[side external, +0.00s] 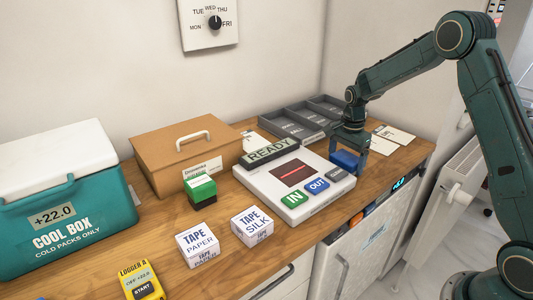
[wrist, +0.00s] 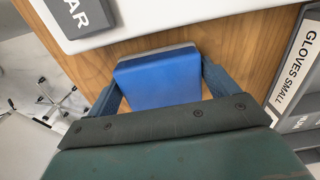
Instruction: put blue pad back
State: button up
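The blue pad (side external: 345,159) is a small blue block on the wooden counter, just behind the right end of the white desk unit. In the wrist view the blue pad (wrist: 160,78) shows its flat blue top and a grey edge along the far side. My gripper (side external: 349,150) is lowered over it, one finger on each side. In the wrist view the fingers of my gripper (wrist: 162,82) lie close along both sides of the pad. Some wood shows near the right finger. I cannot tell whether the fingertips touch the pad.
The white unit (side external: 258,185) carries a READY display and IN and OUT buttons. Grey compartment trays (side external: 290,125) stand behind. White cards (side external: 396,134) lie right of my gripper. A green-topped block (side external: 200,190), tape boxes (side external: 197,243), brown case (side external: 180,150) and cool box (side external: 70,200) fill the left.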

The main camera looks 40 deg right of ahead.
aim_at(346, 157)
jog(key=shift+o, duration=1)
jog(key=shift+r, duration=0.15)
notch_tip(346, 157, up, 12)
dwell(0.4)
